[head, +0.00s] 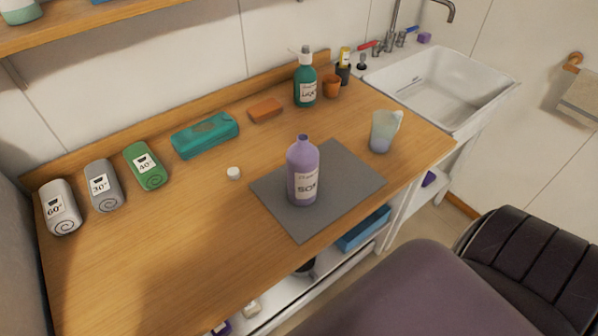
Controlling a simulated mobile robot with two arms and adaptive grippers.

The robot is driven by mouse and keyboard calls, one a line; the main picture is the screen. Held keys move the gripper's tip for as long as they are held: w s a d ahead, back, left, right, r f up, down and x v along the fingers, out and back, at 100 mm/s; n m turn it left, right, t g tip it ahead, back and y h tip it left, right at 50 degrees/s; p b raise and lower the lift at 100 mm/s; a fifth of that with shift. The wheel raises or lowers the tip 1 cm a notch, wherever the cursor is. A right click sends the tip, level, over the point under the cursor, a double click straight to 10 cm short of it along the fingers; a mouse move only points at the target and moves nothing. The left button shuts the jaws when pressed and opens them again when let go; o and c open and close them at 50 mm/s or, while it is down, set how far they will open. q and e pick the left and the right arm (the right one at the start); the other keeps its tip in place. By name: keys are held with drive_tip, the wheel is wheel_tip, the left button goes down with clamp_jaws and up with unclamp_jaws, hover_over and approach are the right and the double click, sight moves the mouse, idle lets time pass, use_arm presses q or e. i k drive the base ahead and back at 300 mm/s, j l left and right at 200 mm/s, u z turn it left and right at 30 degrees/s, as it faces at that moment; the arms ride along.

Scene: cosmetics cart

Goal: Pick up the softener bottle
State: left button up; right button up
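The softener bottle (303,172) is purple with a pale label whose lettering is only partly readable. It stands upright on a grey mat (350,187) on the wooden counter, and its neck shows no cap. A small white cap (233,173) lies on the counter to the left of the mat. Neither of my grippers shows in the head view.
Rolled towels (147,166) and a teal pack (205,135) lie at the left and back. A green pump bottle (305,80) and an orange cup (331,86) stand behind. A measuring jug (384,131) stands right of the bottle. The front-left counter is clear.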

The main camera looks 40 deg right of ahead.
sight(301, 157)
drive_tip(key=z, duration=1.75)
drive_tip(key=l+u, duration=0.6)
drive_tip(key=u, duration=0.15)
drive_tip(key=k+l+u, duration=0.15)
drive_tip(key=u, duration=0.2)
drive_tip(key=l, duration=0.1)
